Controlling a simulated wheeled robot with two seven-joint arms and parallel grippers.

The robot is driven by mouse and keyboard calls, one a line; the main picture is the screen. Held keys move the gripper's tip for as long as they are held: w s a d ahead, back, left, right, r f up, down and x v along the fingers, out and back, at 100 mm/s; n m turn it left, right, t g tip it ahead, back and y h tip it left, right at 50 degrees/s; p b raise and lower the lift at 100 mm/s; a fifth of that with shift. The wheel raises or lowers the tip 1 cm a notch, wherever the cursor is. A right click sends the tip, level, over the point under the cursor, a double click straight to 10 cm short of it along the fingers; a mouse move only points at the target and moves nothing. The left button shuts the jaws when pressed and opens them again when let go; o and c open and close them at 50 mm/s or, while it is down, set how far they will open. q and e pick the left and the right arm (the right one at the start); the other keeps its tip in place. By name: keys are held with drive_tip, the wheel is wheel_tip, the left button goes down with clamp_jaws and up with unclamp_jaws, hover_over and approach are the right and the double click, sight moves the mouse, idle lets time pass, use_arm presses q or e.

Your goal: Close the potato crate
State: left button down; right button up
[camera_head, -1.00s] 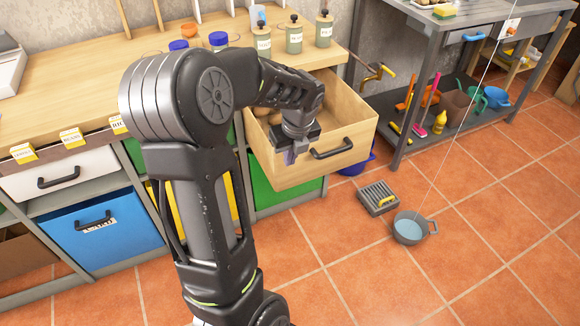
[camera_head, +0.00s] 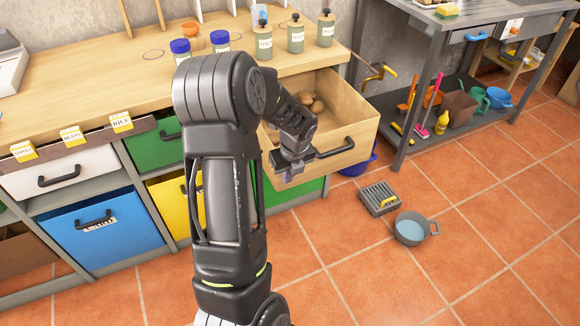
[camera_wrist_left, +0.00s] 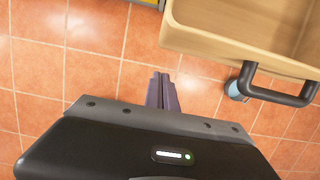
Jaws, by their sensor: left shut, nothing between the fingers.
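The potato crate (camera_head: 352,110) is a light wooden drawer, pulled out from under the counter, with potatoes (camera_head: 312,103) inside. Its black handle (camera_head: 336,147) is on the front face. In the left wrist view the crate's wooden wall (camera_wrist_left: 215,42) and its handle (camera_wrist_left: 278,90) are at the upper right. My left gripper (camera_head: 288,176) is in front of the crate, near the left part of its front. Its fingers (camera_wrist_left: 161,90) are shut and empty, to the left of the handle and apart from it. My arm hides the crate's left side. My right gripper is not in view.
The wooden counter (camera_head: 80,85) holds jars and canisters (camera_head: 296,35). Closed drawers and a blue bin (camera_head: 95,235) are below it. A metal shelf stands at the right. A grey pot (camera_head: 412,228) and a grate (camera_head: 379,198) lie on the tiles. The front floor is clear.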

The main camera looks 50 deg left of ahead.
use_arm(q)
drive_tip(key=a, duration=0.2)
drive_tip(key=w+a, duration=0.1)
drive_tip(key=shift+a+r, duration=0.2)
drive_tip(key=shift+a, duration=0.15)
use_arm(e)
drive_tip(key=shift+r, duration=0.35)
use_arm(q)
drive_tip(key=shift+w+a, duration=0.1)
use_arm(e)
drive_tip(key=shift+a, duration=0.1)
